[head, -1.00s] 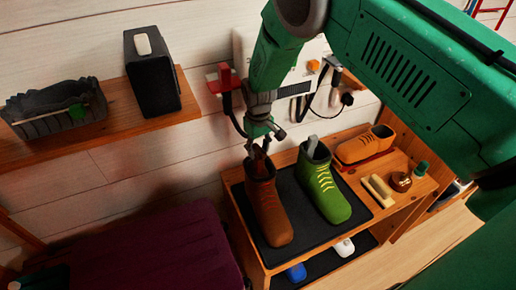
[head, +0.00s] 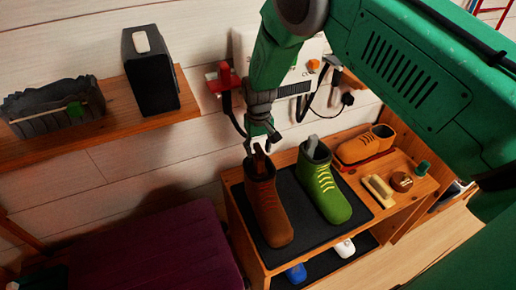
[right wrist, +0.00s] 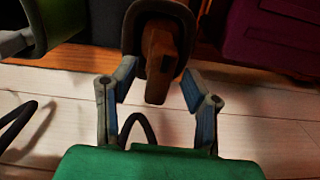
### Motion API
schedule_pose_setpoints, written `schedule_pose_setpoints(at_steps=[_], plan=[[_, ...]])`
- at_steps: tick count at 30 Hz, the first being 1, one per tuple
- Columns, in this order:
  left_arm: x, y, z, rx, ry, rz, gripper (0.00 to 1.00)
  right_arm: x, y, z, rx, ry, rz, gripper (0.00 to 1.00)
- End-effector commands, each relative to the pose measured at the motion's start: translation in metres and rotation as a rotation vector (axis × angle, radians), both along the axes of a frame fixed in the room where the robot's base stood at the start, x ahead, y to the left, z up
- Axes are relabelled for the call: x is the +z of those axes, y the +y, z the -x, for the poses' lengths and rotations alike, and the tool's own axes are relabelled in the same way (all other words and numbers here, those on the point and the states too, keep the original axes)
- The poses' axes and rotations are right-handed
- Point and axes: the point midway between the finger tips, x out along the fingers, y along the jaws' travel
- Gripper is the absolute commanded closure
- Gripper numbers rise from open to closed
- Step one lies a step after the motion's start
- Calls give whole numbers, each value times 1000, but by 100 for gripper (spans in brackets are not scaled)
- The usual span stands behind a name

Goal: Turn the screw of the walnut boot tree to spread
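A brown ankle boot (head: 268,212) stands on a dark mat (head: 313,232) on a wooden bench. The brown walnut boot tree (head: 260,166) sticks up out of its opening and shows larger in the right wrist view (right wrist: 160,62). My right gripper (head: 262,143) is just above the boot's opening. In the right wrist view, its two blue-padded fingers (right wrist: 160,92) are apart, one on either side of the tree's lower end in the picture, with gaps. The screw cannot be made out clearly. My left gripper is not in view.
A green boot (head: 325,190) with a grey tree (head: 311,148) stands close to the right. An orange-brown shoe (head: 365,146), a brush (head: 378,190) and a round tin (head: 401,181) lie further right. A wall shelf (head: 120,112) is at left.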

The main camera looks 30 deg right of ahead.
Motion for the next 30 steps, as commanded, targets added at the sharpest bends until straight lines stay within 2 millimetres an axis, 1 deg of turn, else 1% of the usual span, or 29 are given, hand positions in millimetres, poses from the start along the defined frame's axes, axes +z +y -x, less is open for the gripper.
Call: schedule_pose_setpoints(at_steps=[7, 10, 14, 21, 24, 27, 30], plan=[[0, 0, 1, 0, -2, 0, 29, 1, 0, 0, 1, -1, 0, 60], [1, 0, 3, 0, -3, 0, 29, 8, 0, -1, 1, -3, 0, 60], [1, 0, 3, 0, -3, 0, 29, 29, 0, -2, 2, -4, 1, 60], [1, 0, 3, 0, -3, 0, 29, 80, 0, -2, 0, -3, -1, 60], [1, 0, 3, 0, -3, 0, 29, 97, 0, -2, 0, -3, 0, 60], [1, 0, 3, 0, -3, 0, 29, 109, 0, -2, 0, -1, 0, 60], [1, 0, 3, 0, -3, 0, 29, 116, 0, -2, 0, 1, 0, 60]])
